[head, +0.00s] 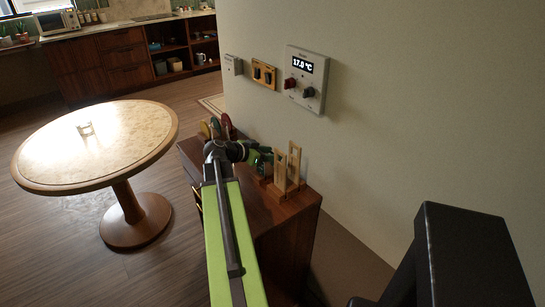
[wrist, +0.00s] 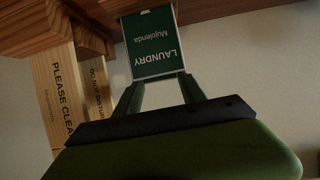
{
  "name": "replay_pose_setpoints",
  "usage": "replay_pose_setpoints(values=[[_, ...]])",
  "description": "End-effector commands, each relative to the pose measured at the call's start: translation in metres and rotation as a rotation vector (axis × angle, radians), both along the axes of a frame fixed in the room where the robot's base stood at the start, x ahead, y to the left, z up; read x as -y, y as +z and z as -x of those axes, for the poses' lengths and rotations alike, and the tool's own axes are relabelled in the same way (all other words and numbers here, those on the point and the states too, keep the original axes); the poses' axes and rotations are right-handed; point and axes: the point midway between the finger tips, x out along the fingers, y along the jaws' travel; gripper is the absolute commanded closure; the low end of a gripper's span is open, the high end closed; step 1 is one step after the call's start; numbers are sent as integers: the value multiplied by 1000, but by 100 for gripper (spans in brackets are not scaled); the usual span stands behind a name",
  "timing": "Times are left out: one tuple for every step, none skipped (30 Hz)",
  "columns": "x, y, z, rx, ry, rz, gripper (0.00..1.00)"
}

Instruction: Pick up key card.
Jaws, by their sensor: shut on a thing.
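The key card (wrist: 154,42) is a green card with a pale edge, printed "LAUNDRY Mujolenda", upside down in the wrist view. My gripper (wrist: 160,80) is shut on its near end, a finger at each side. The card's far end reaches a dark wooden edge; I cannot tell whether it touches. In the head view my gripper (head: 262,160) is low over the wooden cabinet, just left of the upright wooden tags. The card cannot be made out clearly there.
Wooden tags (head: 281,168) stand close right of my gripper; one reads "PLEASE CLEAN" (wrist: 64,88). The cabinet (head: 285,225) stands against the wall, below a thermostat panel (head: 306,79). A round table (head: 75,160) is at the left, with open floor around it.

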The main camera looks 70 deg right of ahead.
Motion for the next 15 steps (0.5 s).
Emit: replay_pose_setpoints(values=[[0,9,0,0,0,0,96],[0,13,0,0,0,0,96],[0,20,0,0,0,0,96],[0,25,0,0,0,0,96],[0,31,0,0,0,0,96],[0,40,0,0,0,0,96],[0,46,0,0,0,0,96],[0,53,0,0,0,0,96],[0,62,0,0,0,0,96],[0,69,0,0,0,0,96],[0,76,0,0,1,0,96],[0,83,0,0,1,0,96],[0,88,0,0,1,0,96],[0,92,0,0,1,0,96],[0,96,0,0,1,0,96]])
